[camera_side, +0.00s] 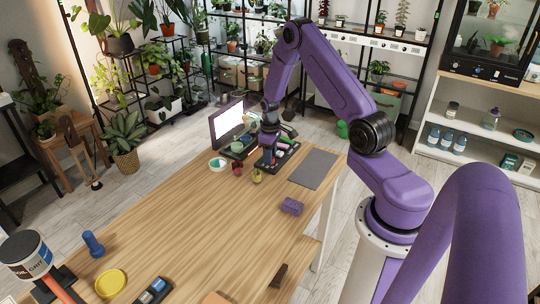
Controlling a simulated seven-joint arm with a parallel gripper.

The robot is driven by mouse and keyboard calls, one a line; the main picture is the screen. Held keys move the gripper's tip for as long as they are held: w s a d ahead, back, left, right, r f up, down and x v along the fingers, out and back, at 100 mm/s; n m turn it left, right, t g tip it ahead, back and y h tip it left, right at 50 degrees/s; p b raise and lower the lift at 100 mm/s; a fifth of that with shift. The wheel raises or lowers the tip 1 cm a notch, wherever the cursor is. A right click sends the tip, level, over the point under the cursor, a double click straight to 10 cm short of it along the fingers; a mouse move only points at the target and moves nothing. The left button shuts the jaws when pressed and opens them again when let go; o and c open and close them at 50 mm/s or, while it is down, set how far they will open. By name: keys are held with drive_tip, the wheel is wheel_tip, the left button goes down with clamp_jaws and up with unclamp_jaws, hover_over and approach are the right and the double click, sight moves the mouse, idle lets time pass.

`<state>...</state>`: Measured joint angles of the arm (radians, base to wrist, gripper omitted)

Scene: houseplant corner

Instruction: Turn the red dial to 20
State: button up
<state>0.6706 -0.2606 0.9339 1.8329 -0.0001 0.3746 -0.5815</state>
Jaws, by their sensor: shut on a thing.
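My gripper (267,161) points down at the far end of the wooden table. It is shut at the left part of a dark panel (290,154) with small coloured parts on it. The red dial seems to be between the fingers, but it is mostly hidden and too small to make out. The dial's scale and the number 20 cannot be read from here.
A lit screen (228,119) stands behind the panel. A grey mat (314,168) and a purple block (292,206) lie to the right. The middle of the table (200,225) is clear.

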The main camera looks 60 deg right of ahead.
drive_tip(key=shift+n, duration=1.6)
drive_tip(key=o, duration=1)
drive_tip(key=shift+o, duration=0.2)
drive_tip(key=shift+r, duration=0.1)
wheel_tip(320, 180, up, 17)
drive_tip(key=shift+r, duration=0.15)
